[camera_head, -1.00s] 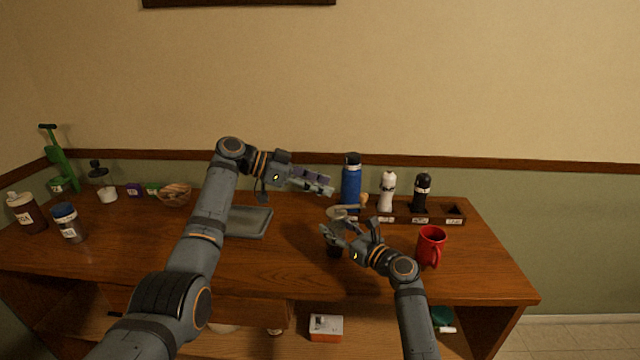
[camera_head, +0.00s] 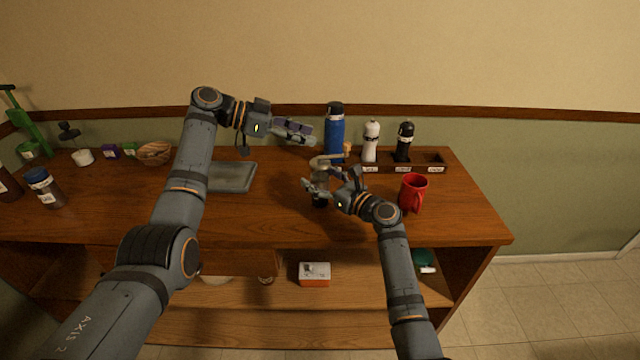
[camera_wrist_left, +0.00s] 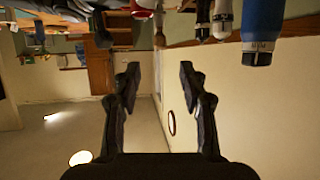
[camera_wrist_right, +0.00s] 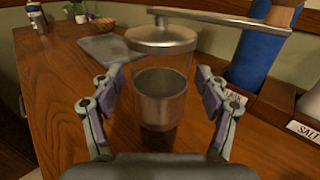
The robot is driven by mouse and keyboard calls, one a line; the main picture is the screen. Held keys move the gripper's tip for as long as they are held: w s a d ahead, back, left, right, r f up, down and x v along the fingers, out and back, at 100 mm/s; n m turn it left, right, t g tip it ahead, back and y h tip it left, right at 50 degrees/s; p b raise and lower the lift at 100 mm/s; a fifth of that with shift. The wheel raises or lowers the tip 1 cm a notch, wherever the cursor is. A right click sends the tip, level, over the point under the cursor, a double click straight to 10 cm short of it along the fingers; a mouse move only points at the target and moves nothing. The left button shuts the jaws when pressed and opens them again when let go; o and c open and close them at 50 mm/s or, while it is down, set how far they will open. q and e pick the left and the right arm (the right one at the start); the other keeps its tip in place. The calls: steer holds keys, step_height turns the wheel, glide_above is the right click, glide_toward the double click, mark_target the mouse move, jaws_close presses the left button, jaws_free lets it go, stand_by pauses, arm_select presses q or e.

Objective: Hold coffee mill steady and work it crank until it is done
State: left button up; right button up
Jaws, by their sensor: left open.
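The coffee mill (camera_wrist_right: 160,85) stands upright on the wooden counter, with a clear and metal body, a domed lid and a long crank arm (camera_wrist_right: 220,20). In the head view the crank (camera_head: 328,159) shows with its wooden knob (camera_head: 347,150), while my right gripper partly hides the body. My right gripper (camera_head: 316,189) is at the mill; in the right wrist view its fingers (camera_wrist_right: 160,98) are spread on either side of the body with gaps visible. My left gripper (camera_head: 308,134) is open and empty, above and left of the mill; its parted fingers also show in the left wrist view (camera_wrist_left: 158,75).
A blue bottle (camera_head: 335,135) stands just behind the mill. A labelled rack (camera_head: 385,170) with a white (camera_head: 371,143) and a black shaker (camera_head: 404,143) is behind right. A red mug (camera_head: 413,193) stands right. A grey tray (camera_head: 232,178) lies left. The front counter is clear.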

steer(key=v, duration=1.2)
